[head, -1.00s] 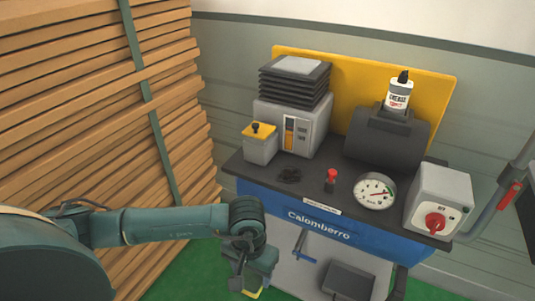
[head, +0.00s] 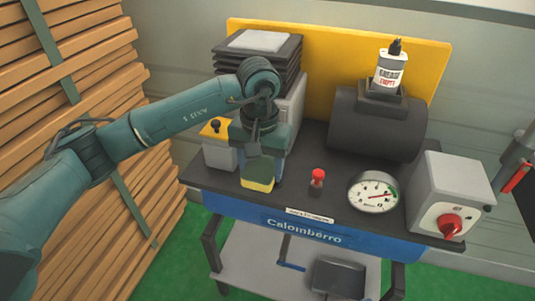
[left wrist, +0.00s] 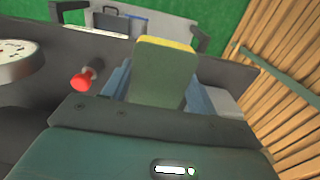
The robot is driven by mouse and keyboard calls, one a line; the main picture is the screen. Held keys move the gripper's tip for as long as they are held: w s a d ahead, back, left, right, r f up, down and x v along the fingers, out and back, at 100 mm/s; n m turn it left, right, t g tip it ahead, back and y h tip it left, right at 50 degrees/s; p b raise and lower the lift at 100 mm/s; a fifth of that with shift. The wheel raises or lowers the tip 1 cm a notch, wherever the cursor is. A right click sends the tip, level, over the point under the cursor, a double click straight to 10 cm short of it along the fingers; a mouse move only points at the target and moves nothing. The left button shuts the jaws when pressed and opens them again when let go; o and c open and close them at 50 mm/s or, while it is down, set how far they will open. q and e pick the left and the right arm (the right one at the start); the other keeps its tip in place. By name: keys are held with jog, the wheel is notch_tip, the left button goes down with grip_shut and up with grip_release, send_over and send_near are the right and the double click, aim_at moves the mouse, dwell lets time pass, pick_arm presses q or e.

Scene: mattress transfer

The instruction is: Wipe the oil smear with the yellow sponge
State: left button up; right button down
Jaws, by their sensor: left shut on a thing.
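My left gripper (head: 262,152) is shut on the yellow sponge (head: 257,185), which has a dark green scrubbing side and a yellow layer. The gripper points down over the left part of the dark bench top (head: 335,191). In the left wrist view the sponge (left wrist: 164,72) sits between the fingers. I cannot tell whether it touches the bench top. The dark oil smear is hidden now behind the gripper and sponge. My right gripper is not in view.
A red knob (head: 317,179), a round gauge (head: 374,193) and a box with a red switch (head: 449,193) stand to the right. A grey box with a yellow lid (head: 216,143) stands left of the gripper. A grease bottle (head: 388,68) stands on a black housing (head: 375,125).

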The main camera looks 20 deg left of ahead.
aim_at(262, 198)
pick_arm(q)
jog(key=shift+w, duration=0.2)
jog(key=shift+f, duration=0.15)
jog(key=f, duration=0.1)
jog(key=f+b, duration=0.1)
jog(key=f, duration=0.1)
jog(key=shift+s+f+b, duration=0.2)
jog(key=shift+f+b, duration=0.05)
jog(key=shift+b, duration=0.05)
jog(key=shift+f, duration=0.85)
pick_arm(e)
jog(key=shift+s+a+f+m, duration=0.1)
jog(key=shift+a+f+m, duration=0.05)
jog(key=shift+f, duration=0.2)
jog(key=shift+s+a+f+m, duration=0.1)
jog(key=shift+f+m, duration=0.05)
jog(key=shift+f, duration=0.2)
pick_arm(q)
jog(key=shift+b, duration=0.35)
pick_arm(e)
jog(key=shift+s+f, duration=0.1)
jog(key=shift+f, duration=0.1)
pick_arm(q)
jog(key=shift+f+b, duration=0.9)
jog(key=shift+f, duration=0.05)
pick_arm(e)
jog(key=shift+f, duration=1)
pick_arm(q)
jog(key=shift+w, duration=0.1)
